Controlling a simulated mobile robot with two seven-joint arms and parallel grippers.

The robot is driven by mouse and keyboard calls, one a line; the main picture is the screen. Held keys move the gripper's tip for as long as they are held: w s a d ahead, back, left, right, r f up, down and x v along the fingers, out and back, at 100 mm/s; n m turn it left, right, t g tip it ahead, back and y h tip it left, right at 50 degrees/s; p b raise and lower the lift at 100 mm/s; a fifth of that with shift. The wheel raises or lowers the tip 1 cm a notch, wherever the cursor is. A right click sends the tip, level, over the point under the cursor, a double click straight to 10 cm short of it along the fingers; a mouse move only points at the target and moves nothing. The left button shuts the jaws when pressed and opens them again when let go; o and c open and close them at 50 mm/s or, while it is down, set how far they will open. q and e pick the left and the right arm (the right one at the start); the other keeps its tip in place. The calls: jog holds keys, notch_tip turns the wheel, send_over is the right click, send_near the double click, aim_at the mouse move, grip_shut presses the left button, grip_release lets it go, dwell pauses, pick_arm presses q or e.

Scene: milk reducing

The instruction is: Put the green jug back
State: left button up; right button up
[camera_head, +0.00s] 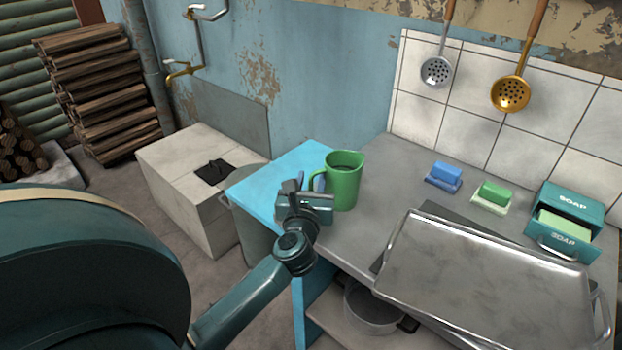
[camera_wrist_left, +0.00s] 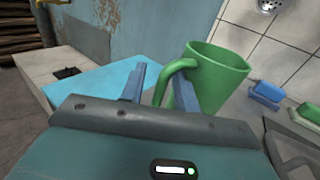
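The green jug (camera_head: 346,186) stands upright near the left end of the grey counter, by the blue surface. Its handle faces left, toward my left gripper (camera_head: 305,184). In the left wrist view the jug (camera_wrist_left: 218,75) is just beyond my left gripper (camera_wrist_left: 162,85). The two fingers are apart, one on the left of the handle and the other seemingly within the handle loop, in front of the jug body. A gap shows between the left finger and the handle. The jug's lower part is partly hidden in the wrist view. My right gripper is not in view.
A metal tray (camera_head: 485,275) lies on the counter (camera_head: 385,190) at the right. Blue (camera_head: 444,174) and green (camera_head: 492,194) sponges and a soap box (camera_head: 566,215) stand behind it. A pot (camera_head: 372,308) is on the shelf below. The blue surface (camera_head: 275,184) is clear at left.

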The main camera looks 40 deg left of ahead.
pick_arm(q)
jog(key=b+v, duration=0.1)
jog(key=v, duration=1)
